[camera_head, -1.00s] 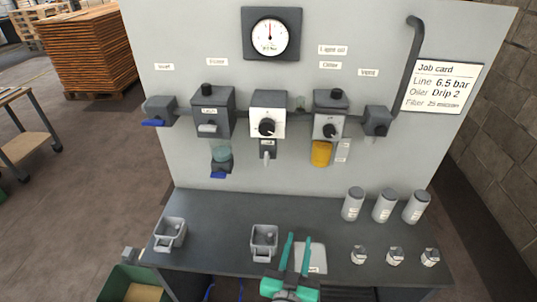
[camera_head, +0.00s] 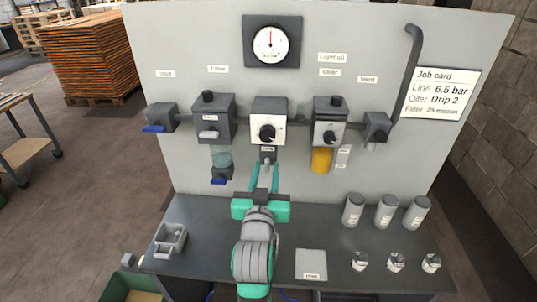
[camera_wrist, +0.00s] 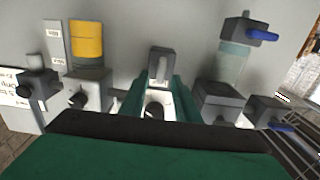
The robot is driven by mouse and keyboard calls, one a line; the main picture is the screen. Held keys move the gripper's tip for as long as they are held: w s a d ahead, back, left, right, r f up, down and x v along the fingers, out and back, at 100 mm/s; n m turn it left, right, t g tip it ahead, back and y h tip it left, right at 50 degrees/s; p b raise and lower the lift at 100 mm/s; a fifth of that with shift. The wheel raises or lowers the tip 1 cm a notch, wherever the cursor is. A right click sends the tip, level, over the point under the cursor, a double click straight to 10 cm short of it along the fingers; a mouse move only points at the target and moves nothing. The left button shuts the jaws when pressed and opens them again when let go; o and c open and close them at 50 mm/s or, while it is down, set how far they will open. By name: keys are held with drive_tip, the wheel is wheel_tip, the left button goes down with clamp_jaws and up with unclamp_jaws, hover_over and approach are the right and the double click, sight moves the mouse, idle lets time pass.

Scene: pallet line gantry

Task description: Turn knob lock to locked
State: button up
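The central regulator (camera_head: 268,108) is a dark block with a white face and a round black knob (camera_head: 267,133). Below the knob hangs a small dark block with a white label, which I take as the knob lock (camera_head: 268,155); its grey tab shows in the wrist view (camera_wrist: 160,66). The label is too small to read surely, and I cannot tell the lock's state. My gripper (camera_head: 265,168) is just below and in front of this block, its two green fingers apart. In the wrist view the fingers (camera_wrist: 162,85) stand either side of the white face, with nothing clearly held.
A filter (camera_head: 213,118) with a bowl stands left of the regulator, an oiler (camera_head: 331,120) with a yellow bowl right. A gauge (camera_head: 271,42) is above. A job card (camera_head: 440,95) hangs right.

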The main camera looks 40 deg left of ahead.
drive_tip(key=x, duration=0.7)
drive_tip(key=shift+w+a, duration=0.25)
drive_tip(key=shift+a, duration=0.1)
drive_tip(key=shift+d, duration=0.1)
clamp_jaws()
